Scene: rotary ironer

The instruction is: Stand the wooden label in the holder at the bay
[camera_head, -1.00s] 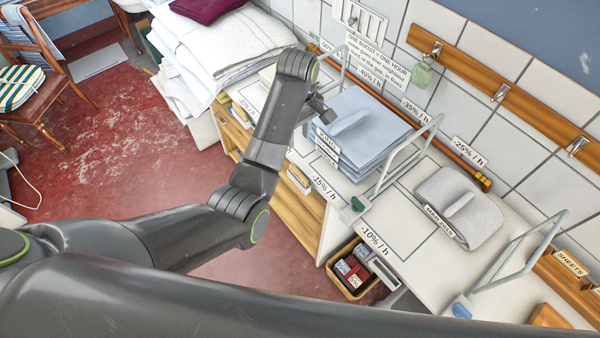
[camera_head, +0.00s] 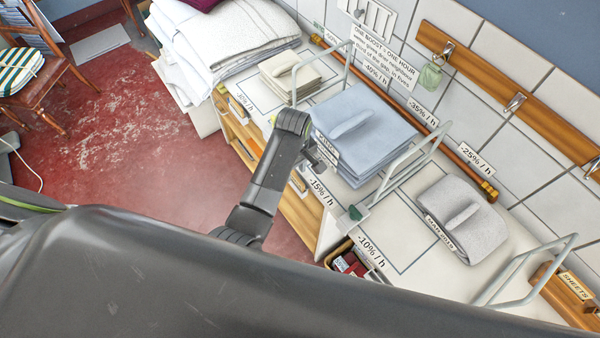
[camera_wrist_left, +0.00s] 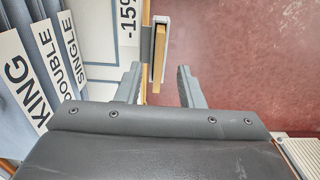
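A tan wooden piece (camera_wrist_left: 159,60), perhaps the wooden label, shows edge-on against a grey-white bracket (camera_wrist_left: 162,30) at the counter's front edge, in the left wrist view. My left gripper (camera_wrist_left: 160,75) is open, one finger on each side of the wooden piece's near end, with visible gaps on both sides. In the head view my left gripper (camera_head: 318,158) is small and partly hidden by its wrist, in front of the blue folded stack (camera_head: 365,120). I cannot tell which bay holder is meant, nor read the wooden piece's face. My right gripper is not in view.
KING, DOUBLE and SINGLE tags (camera_wrist_left: 35,80) front the blue stack. Wire dividers (camera_head: 415,160) rise between bays. A grey folded bundle (camera_head: 460,220) lies to the right, and a SHEETS sign (camera_head: 575,285) stands beyond. The red floor (camera_head: 130,130) is open at the left.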

